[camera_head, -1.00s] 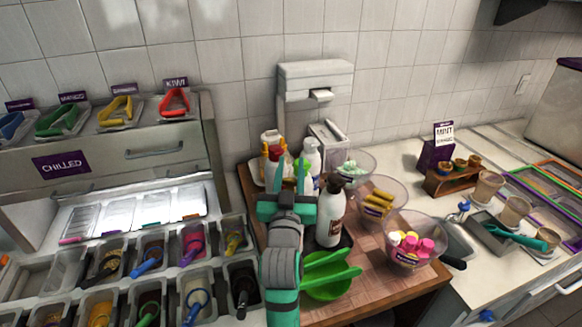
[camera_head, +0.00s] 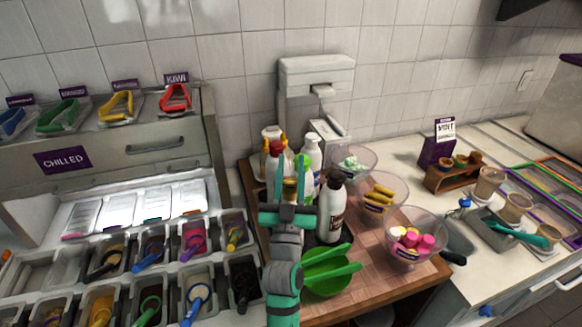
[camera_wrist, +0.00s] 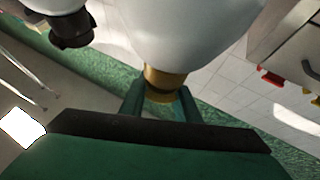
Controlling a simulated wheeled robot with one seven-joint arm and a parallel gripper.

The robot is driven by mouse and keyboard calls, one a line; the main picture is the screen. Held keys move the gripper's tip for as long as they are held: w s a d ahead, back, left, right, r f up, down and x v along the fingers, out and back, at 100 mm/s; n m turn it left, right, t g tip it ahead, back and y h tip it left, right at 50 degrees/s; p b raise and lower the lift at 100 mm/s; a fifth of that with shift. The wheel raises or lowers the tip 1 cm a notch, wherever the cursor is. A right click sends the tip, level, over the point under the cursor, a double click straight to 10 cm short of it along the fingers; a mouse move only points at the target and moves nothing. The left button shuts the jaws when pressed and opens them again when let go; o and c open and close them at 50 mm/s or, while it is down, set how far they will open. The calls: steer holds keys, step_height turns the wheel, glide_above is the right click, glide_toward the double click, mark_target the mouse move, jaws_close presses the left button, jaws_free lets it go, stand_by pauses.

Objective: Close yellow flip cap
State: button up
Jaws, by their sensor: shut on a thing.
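In the wrist view, a gold-yellow cap (camera_wrist: 163,80) sits on the narrow end of a large white bottle (camera_wrist: 185,35). My gripper (camera_wrist: 161,98) has its two green fingers on either side of this cap, shut on it. In the head view my gripper (camera_head: 289,172) is among the bottles at the back left of the wooden board, with a small brownish-yellow piece (camera_head: 290,189) between its fingers. Whether the cap's lid is up or down cannot be told. My gripper hides much of the bottles behind it.
A white bottle with a dark top (camera_head: 332,212) stands close to the right of my gripper. A red-topped bottle (camera_head: 276,150) and a white bottle (camera_head: 311,150) stand behind. A green bowl (camera_head: 328,276) is in front. Clear bowls (camera_head: 415,255) stand to the right.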

steer(key=shift+f, duration=0.15)
steer(key=o, duration=0.7)
steer(key=shift+o, duration=0.2)
steer(key=shift+s+f, duration=0.2)
steer(key=shift+s, duration=0.1)
steer(key=s+a+f, duration=0.1)
steer(key=s, duration=1.3)
steer(key=shift+a, duration=0.1)
